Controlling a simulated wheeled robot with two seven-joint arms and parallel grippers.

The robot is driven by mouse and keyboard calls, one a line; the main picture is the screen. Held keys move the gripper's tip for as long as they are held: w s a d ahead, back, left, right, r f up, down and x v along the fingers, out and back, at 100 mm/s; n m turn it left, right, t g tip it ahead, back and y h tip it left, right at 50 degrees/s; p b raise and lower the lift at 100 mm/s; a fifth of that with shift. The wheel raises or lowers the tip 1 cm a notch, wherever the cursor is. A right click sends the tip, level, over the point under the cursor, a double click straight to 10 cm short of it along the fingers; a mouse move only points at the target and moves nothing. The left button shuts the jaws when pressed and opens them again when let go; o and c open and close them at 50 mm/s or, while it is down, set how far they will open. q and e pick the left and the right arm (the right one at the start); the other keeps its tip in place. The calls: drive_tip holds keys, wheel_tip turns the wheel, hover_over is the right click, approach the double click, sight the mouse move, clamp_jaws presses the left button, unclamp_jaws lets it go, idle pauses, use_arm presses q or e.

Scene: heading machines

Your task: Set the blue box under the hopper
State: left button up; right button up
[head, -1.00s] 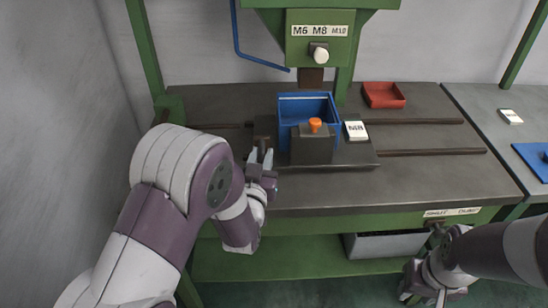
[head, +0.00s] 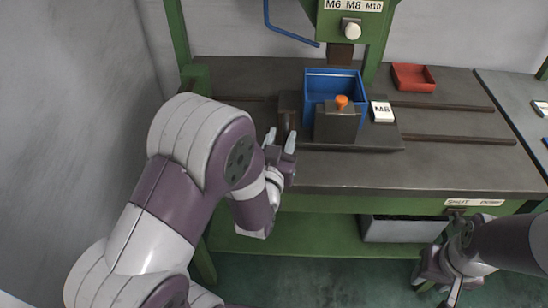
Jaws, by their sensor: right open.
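The blue box (head: 313,88) is open-topped and stands upright on a dark plate (head: 375,142) on the workbench. A dark block with an orange knob (head: 342,101) hides part of its front. The green hopper (head: 335,25), marked M6 M8 M10, is above and behind the box, with a brown spout (head: 341,55) near the box's back edge; I cannot tell their exact alignment. My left gripper (head: 280,140) is open and empty, at the left front of the box, by a dark upright part (head: 288,110). My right gripper (head: 438,290) is open, low in front of the bench.
A white M8 card (head: 382,112) lies right of the box. A red tray (head: 413,77) stands at the back right. Slots run along the bench top (head: 450,168), which is clear at the front right. A grey bin (head: 400,229) sits below. A wall is close on the left.

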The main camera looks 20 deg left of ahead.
use_arm(q)
drive_tip(key=s+d, duration=0.1)
drive_tip(key=s, duration=0.9)
wheel_tip(320, 180, down, 9)
drive_tip(key=s+d+m+g+h, duration=0.1)
drive_tip(key=s+d+g+h, duration=0.15)
drive_tip(key=g, duration=0.35)
drive_tip(key=s+d+m+g+p, duration=0.1)
drive_tip(key=s+d+g+p, duration=0.1)
drive_tip(key=s+g+p, duration=0.35)
drive_tip(key=a+r+g+p, duration=0.5)
drive_tip(key=r, duration=0.7)
drive_tip(key=shift+w, duration=0.35)
